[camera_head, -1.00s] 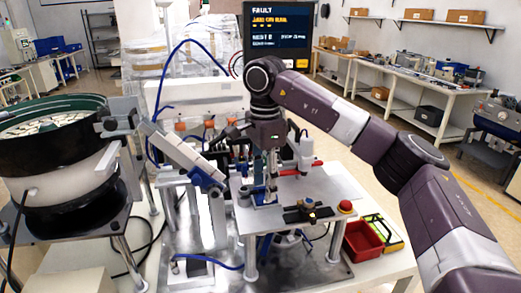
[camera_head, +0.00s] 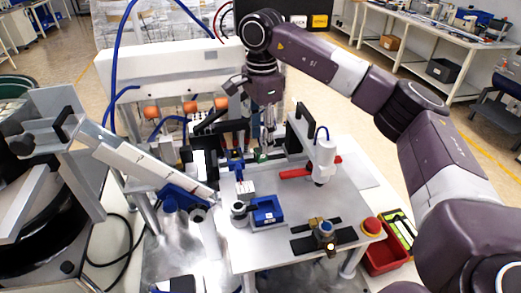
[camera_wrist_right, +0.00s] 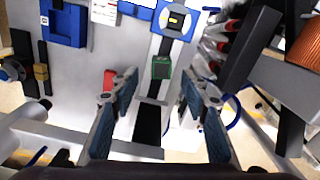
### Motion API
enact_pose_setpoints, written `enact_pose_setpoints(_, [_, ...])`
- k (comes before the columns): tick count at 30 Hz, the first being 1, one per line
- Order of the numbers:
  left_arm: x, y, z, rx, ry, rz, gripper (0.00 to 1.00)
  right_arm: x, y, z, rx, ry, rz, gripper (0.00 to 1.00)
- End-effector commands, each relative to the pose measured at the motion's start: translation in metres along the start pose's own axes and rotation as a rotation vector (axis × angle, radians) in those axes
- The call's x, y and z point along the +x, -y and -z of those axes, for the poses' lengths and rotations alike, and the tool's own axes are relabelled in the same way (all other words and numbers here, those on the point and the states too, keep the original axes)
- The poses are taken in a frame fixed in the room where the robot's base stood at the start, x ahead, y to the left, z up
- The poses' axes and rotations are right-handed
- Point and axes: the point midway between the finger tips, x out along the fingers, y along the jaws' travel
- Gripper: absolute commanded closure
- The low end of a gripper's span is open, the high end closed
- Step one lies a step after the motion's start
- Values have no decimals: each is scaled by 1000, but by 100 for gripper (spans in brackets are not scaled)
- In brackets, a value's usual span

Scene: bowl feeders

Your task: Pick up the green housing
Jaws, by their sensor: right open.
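In the head view my right gripper (camera_head: 267,140) points down over the plate. My left gripper is not in view.
A blue fixture (camera_head: 266,212) and a white cylinder with a red clamp (camera_head: 322,160) stand on the metal plate (camera_head: 290,225). A feeder chute (camera_head: 150,165) comes in from the left.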

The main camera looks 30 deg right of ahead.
Motion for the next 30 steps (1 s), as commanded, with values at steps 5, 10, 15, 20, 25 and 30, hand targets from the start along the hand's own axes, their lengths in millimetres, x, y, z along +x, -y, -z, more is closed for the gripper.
enact_pose_setpoints(5, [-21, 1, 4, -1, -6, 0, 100, 22, -1, -2, 0, -1, -4, 58])
enact_pose_setpoints(10, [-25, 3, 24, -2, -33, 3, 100, 44, 0, -2, 0, -1, -1, 58])
enact_pose_setpoints(15, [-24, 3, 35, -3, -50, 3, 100, 48, 0, -2, 0, -1, 1, 58])
enact_pose_setpoints(20, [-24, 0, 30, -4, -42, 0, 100, 48, 0, -2, 0, 0, 1, 65])
enact_pose_setpoints(25, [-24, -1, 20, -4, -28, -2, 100, 48, 0, -2, 0, 0, 1, 83])
enact_pose_setpoints(30, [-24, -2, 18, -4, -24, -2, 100, 48, 0, -2, 0, 0, 1, 97])
